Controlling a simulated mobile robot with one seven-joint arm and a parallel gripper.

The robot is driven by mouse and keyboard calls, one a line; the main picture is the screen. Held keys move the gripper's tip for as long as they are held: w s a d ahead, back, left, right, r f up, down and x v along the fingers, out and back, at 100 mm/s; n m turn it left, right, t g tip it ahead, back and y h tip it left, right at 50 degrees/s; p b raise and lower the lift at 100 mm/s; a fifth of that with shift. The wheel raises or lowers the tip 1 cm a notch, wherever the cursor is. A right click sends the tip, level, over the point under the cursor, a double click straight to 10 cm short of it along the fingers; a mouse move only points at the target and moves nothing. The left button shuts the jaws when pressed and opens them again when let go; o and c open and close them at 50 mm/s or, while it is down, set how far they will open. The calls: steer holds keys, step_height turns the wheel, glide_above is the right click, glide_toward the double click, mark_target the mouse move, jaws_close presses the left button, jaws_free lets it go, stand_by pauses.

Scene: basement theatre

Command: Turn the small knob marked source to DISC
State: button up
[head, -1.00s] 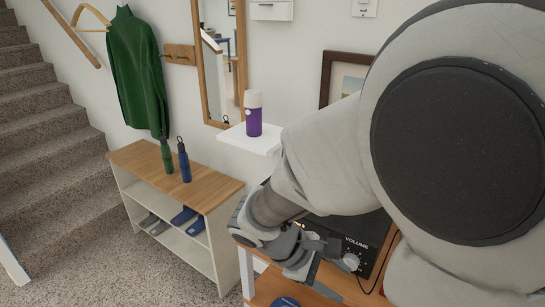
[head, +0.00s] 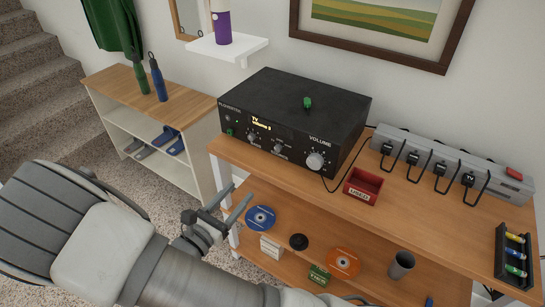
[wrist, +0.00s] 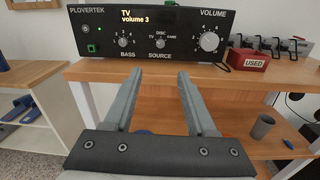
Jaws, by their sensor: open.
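The black amplifier (head: 345,120) stands on the wooden desk. Its small source knob (wrist: 160,44) is in the middle of the front panel in the wrist view, with TV, DISC and GAME labels around it. It also shows in the head view (head: 277,148). The display (wrist: 135,16) reads "TV volume 3". The knob's pointer is too small to read surely. My gripper (wrist: 157,78) is open and empty, its fingers pointing towards the panel, below and short of the source knob. In the head view my gripper (head: 232,203) is in front of the desk's left end.
The bass knob (wrist: 123,41) is left of the source knob and the larger volume knob (wrist: 208,41) is right. A red USED box (head: 363,187) and a power strip (head: 450,160) are right of the amplifier. Discs and small items lie on the lower shelf (head: 285,225).

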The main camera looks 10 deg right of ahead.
mark_target(277, 150)
steer(key=b+x, duration=0.2)
steer(key=x, duration=1.5)
steer(key=shift+d, duration=0.2)
jaws_close()
